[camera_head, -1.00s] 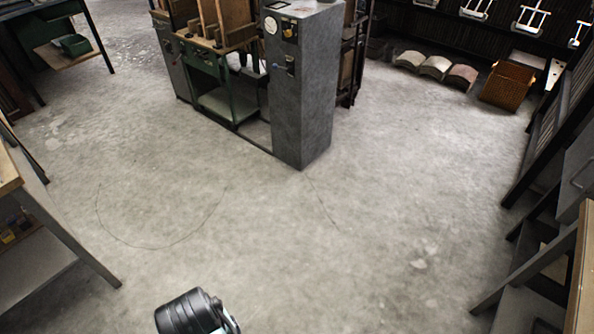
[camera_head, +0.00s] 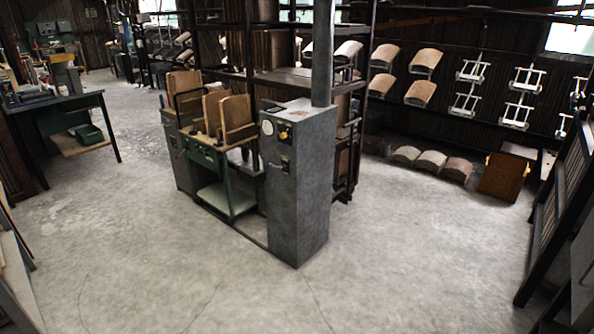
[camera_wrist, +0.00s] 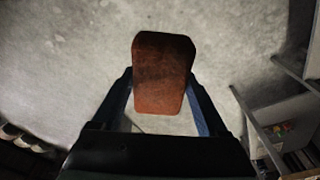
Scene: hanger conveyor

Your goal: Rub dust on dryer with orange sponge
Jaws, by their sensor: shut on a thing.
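My gripper (camera_wrist: 160,95) is shut on the orange sponge (camera_wrist: 161,70), a rounded brownish-orange block held between its two fingers in the wrist view. The concrete floor shows beyond the sponge. Neither my gripper nor the sponge is in the head view. A tall grey metal cabinet (camera_head: 298,190) with a dial and a pipe on top stands at the middle of the head view, joined to a green-framed machine (camera_head: 222,180) with wooden panels. It may be the dryer, but I cannot tell. No dust can be made out on it.
Open concrete floor (camera_head: 150,255) lies in front of the machine. A green table (camera_head: 60,105) stands at the left and dark racks (camera_head: 555,215) at the right.

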